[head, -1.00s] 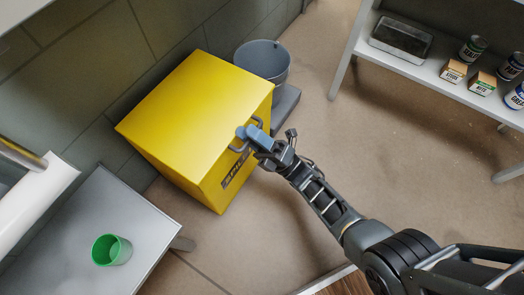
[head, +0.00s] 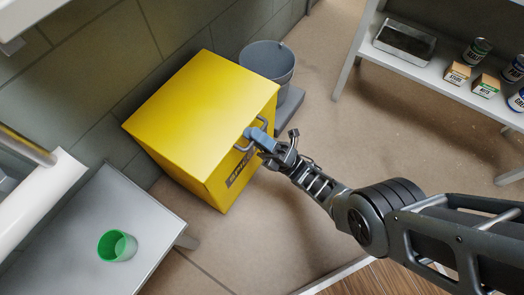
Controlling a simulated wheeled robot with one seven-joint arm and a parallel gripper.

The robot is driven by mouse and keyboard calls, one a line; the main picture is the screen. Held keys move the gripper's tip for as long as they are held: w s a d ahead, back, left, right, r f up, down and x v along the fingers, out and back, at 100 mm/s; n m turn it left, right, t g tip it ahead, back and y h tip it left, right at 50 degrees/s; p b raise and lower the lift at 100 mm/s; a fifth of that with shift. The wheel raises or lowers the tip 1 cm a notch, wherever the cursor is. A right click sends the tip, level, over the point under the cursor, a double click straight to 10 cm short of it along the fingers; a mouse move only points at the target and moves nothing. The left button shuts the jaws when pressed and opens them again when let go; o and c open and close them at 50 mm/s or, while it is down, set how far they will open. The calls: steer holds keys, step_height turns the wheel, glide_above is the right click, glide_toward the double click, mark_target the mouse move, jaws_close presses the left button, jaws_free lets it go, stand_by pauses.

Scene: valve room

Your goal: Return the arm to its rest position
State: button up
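My gripper (head: 253,134) is at the grey bar handle (head: 243,147) on the front of a yellow box (head: 195,115). Its blue-grey fingers overlap the middle of the handle, with the two ends of the bar showing on either side. Whether the fingers are closed around the bar or only beside it cannot be told from this view. The box stands on the floor against the tiled wall, and its lid looks closed. A dark label with partly readable letters is on its front. My arm reaches out from the lower right to the box.
A grey bucket (head: 268,62) stands behind the box on a dark base. A grey table (head: 75,238) with a green cup (head: 117,246) is at lower left. A shelf (head: 425,75) at upper right holds a metal tray (head: 404,41), cans and small boxes. Floor between is clear.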

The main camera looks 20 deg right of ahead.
steer(key=s+f+m+t+h, duration=0.1)
steer(key=s+f+m+h, duration=0.2)
steer(key=f, duration=0.3)
steer(key=shift+s+d+h, duration=0.15)
steer(key=shift+d+h, duration=0.2)
steer(key=shift+h, duration=0.05)
steer(key=s+d+f+m+t+h, duration=0.1)
steer(key=s+d+m+h, duration=0.2)
steer(key=s+m+h, duration=0.3)
steer(key=s+d+m+h, duration=0.3)
steer(key=s+m+h, duration=0.25)
steer(key=s, duration=0.25)
steer(key=s+d+r+m+g+h, duration=0.3)
steer(key=s+r+m+h, duration=0.1)
steer(key=s+r+m, duration=0.95)
step_height(320, 180, up, 47)
steer(key=s+m+g+h+p, duration=0.1)
steer(key=s+m+g+p, duration=0.1)
steer(key=p, duration=3.4)
steer(key=shift+a, duration=0.15)
